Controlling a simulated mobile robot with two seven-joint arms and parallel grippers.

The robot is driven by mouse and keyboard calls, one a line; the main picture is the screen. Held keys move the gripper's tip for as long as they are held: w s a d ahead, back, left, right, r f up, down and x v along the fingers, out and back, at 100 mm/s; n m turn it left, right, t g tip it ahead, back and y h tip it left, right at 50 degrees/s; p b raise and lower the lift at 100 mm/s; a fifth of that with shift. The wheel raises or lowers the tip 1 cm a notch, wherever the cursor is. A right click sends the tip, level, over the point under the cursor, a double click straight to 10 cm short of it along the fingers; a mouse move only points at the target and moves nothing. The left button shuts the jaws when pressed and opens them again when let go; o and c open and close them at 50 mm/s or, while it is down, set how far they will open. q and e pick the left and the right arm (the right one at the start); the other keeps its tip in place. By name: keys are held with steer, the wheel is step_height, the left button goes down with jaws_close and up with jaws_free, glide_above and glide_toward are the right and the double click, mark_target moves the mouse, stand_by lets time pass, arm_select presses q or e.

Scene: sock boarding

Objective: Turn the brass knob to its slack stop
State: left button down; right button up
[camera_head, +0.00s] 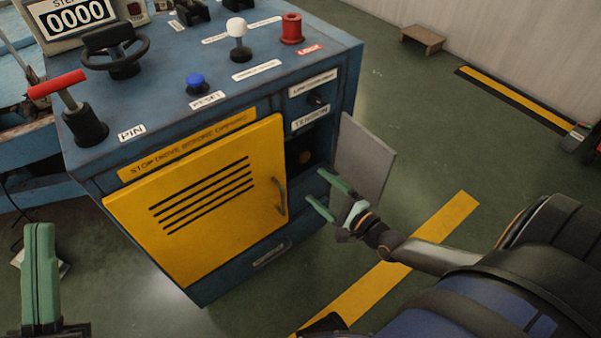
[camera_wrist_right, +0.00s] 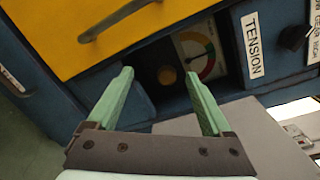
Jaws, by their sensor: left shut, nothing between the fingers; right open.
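The brass knob (camera_wrist_right: 167,75) sits in a dark recess of the blue cabinet, beside a round dial gauge (camera_wrist_right: 200,55) with coloured bands. In the head view the knob (camera_head: 304,157) is small and dim in the recess below the TENSION label (camera_head: 311,118). My right gripper (camera_head: 315,185) is open and empty in front of the recess. In the wrist view its fingertips (camera_wrist_right: 158,74) appear on either side of the knob, apparently short of it. My left gripper (camera_head: 40,275) is shut and empty at the lower left, away from the cabinet.
A grey hinged flap (camera_head: 362,165) stands open to the right of the recess, close to my right gripper. The yellow door (camera_head: 200,200) with its handle is shut to the left. Levers, a handwheel (camera_head: 115,50) and buttons stand on the cabinet top.

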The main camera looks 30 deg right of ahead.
mark_target(306, 159)
arm_select(q)
steer(key=s+f+m+h+b, duration=0.1)
steer(key=b, duration=0.1)
steer(key=s+f+m+h+b, duration=0.1)
steer(key=b, duration=0.1)
steer(key=d+f+h+b, duration=0.1)
steer(key=f+b, duration=0.1)
steer(key=shift+s+m, duration=0.4)
arm_select(e)
steer(key=w+d+m, duration=0.1)
steer(key=w, duration=0.3)
steer(key=w+d+f+m+h, duration=0.1)
steer(key=w, duration=0.4)
steer(key=w+d+m+t, duration=0.1)
steer(key=w, duration=0.3)
steer(key=shift+w+f+m, duration=0.4)
jaws_close()
